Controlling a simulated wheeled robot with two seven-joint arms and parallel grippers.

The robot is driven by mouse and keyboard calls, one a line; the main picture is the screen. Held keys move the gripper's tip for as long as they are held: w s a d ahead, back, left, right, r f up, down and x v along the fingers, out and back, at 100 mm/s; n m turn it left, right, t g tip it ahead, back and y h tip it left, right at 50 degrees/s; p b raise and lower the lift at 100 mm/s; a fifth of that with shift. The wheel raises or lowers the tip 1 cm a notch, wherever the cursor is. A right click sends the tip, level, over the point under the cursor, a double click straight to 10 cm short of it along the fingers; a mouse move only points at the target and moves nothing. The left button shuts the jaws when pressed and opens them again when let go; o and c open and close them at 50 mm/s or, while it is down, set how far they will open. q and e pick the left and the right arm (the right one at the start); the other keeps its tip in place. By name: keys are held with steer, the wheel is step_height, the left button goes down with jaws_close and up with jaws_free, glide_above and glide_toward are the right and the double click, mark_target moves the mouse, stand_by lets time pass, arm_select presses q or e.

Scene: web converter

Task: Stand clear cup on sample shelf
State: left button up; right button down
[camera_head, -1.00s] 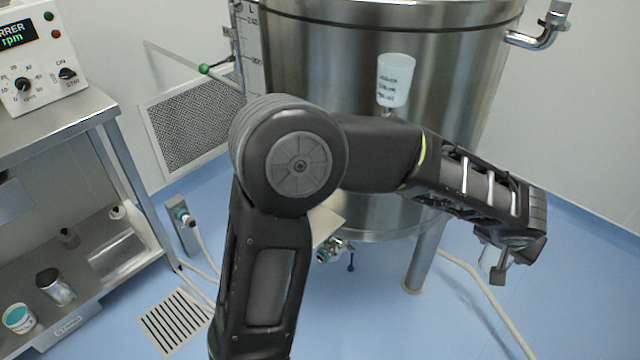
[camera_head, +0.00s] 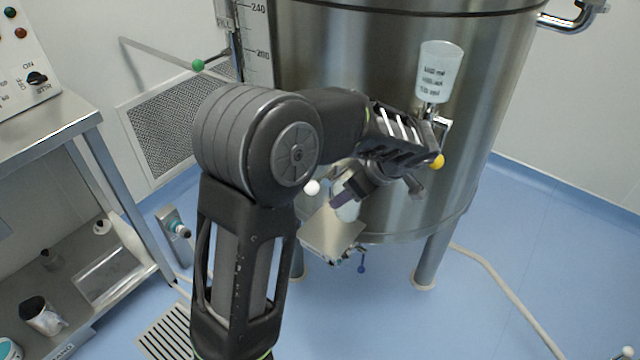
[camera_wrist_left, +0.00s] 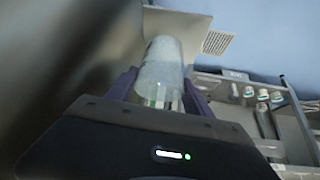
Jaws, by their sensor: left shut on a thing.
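My left gripper (camera_head: 372,192) is shut on the clear cup (camera_head: 347,208), in front of the lower tank wall. In the left wrist view the cup (camera_wrist_left: 160,72) sits between the purple fingers of my left gripper (camera_wrist_left: 157,92). The sample shelf appears to be the small pale plate (camera_head: 326,234) low on the tank, just below and left of the cup in the head view. In the wrist view a pale plate (camera_wrist_left: 185,22) shows beyond the cup. The gap between cup and plate is hard to judge. My right gripper is not in view.
The big steel tank (camera_head: 380,60) fills the middle. A printed translucent vessel (camera_head: 439,70) is mounted on its front. A steel bench (camera_head: 70,122) with a lower shelf stands at left. A hose (camera_head: 505,295) lies on the blue floor at right.

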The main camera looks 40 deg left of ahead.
mark_target(334, 191)
arm_select(q)
steer(key=shift+s+a+f+n+g, duration=0.1)
steer(key=shift+s+a+n+g, duration=0.2)
steer(key=shift+a, duration=0.25)
steer(key=shift+s+a+n+g, duration=0.2)
steer(key=shift+s+a, duration=0.1)
steer(key=shift+a, duration=0.2)
jaws_close()
steer(key=shift+s+a+f, duration=0.1)
steer(key=shift+s+a, duration=0.1)
steer(key=shift+a, duration=0.3)
steer(key=shift+s+f, duration=0.1)
steer(key=shift+f, duration=0.05)
steer(key=f+b, duration=0.2)
steer(key=f, duration=0.1)
steer(key=f+b, duration=0.1)
steer(key=f, duration=0.1)
steer(key=shift+s+a+f, duration=0.2)
steer(key=shift+s+a, duration=0.15)
steer(key=shift+s, duration=0.05)
steer(key=shift+d+f+b, duration=0.1)
steer(key=shift+f+b, duration=0.05)
steer(key=shift+b, duration=0.15)
steer(key=shift+w+d+f, duration=0.1)
steer(key=shift+w+f, duration=0.15)
steer(key=shift+f, duration=0.05)
steer(key=shift+d, duration=0.1)
